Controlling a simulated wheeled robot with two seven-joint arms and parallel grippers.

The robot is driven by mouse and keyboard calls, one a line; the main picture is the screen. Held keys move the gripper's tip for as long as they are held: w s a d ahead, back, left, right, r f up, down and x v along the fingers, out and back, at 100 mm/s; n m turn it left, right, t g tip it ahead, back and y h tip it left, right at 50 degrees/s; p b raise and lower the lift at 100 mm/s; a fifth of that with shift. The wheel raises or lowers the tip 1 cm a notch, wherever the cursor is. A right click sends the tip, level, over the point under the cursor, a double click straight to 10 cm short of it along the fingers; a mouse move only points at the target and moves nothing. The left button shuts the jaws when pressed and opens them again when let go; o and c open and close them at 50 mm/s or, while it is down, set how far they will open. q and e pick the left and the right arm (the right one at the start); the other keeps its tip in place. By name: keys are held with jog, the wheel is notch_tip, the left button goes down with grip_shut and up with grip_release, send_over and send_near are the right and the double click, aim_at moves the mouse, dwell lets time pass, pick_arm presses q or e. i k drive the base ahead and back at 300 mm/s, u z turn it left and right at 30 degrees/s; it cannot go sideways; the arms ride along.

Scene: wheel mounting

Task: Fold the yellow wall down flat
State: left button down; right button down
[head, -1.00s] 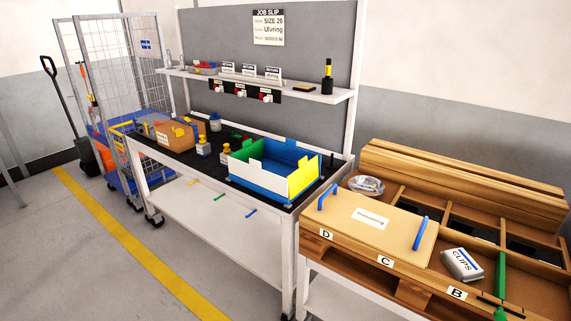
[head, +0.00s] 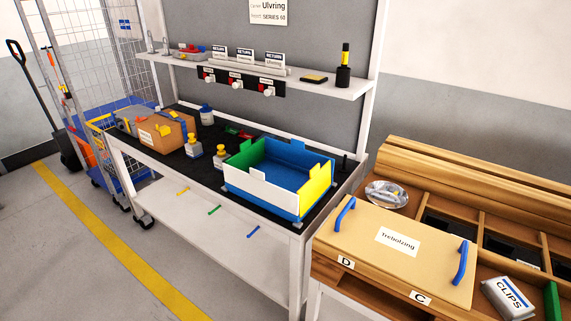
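The yellow wall (head: 315,189) stands upright on the right side of a box on the workbench. The box's white wall (head: 259,194) faces the front, its green wall (head: 238,160) is on the left, and the blue wall (head: 290,152) is at the back. All these walls are up around a blue floor (head: 272,173). Neither of my grippers shows in the head view.
The box stands near the right end of the bench's black top (head: 198,170). Bottles (head: 193,146) and a cardboard box (head: 163,133) stand to its left. A wooden crate with a lid (head: 385,250) is at the right. A shelf (head: 300,84) runs above the bench.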

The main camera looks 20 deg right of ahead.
aim_at(320, 180)
jog(key=z, duration=0.5)
jog(key=i, duration=0.95)
jog(key=z, duration=0.85)
